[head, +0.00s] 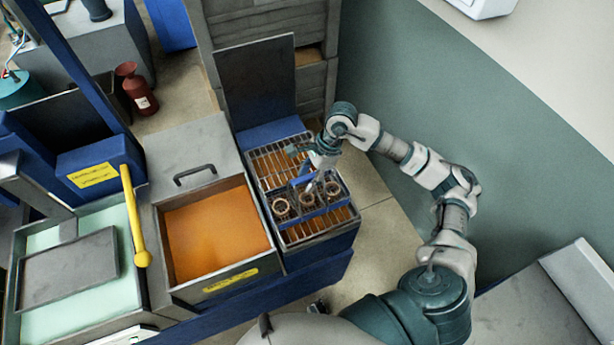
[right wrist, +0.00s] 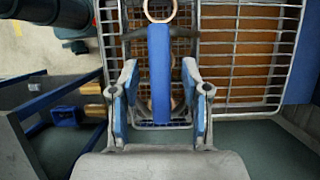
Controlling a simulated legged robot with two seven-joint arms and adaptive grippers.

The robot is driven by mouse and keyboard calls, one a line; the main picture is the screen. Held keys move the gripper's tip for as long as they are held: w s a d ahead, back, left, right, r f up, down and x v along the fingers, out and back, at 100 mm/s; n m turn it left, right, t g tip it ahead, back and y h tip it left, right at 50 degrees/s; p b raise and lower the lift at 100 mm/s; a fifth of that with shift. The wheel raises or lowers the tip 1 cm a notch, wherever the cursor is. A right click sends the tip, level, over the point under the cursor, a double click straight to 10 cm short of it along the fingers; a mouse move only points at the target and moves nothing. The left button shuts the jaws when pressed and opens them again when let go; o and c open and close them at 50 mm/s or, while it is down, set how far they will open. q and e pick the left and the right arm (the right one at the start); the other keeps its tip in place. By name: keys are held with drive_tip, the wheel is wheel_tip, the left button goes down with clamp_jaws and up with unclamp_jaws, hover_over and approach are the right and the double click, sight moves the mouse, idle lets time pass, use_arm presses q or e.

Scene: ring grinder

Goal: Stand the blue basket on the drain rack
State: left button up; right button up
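The blue basket (head: 324,211), a wire basket with a blue handle and rims, is on or just over the drain rack (head: 268,165), with rings inside it. It looks upright; any small gap under it cannot be told. My right gripper (head: 316,181) is above the basket at its handle. In the right wrist view its two fingers (right wrist: 160,88) stand apart on either side of the blue handle (right wrist: 159,70), with visible gaps to it. The rack's wire bars (right wrist: 240,55) show beside and behind the basket. My left gripper is not seen.
Left of the rack is an open tank of orange liquid (head: 215,235) with a grey handled lid (head: 190,160). A tank with pale green liquid (head: 85,300) and a yellow lever (head: 134,215) stand farther left. A dark upright panel (head: 258,85) rises behind the rack.

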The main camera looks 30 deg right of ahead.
drive_tip(key=shift+d, duration=0.3)
drive_tip(key=v, duration=1)
drive_tip(key=shift+a+r, duration=0.1)
drive_tip(key=shift+r, duration=0.2)
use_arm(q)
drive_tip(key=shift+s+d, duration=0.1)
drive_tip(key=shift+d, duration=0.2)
use_arm(e)
drive_tip(key=shift+d+r, duration=0.5)
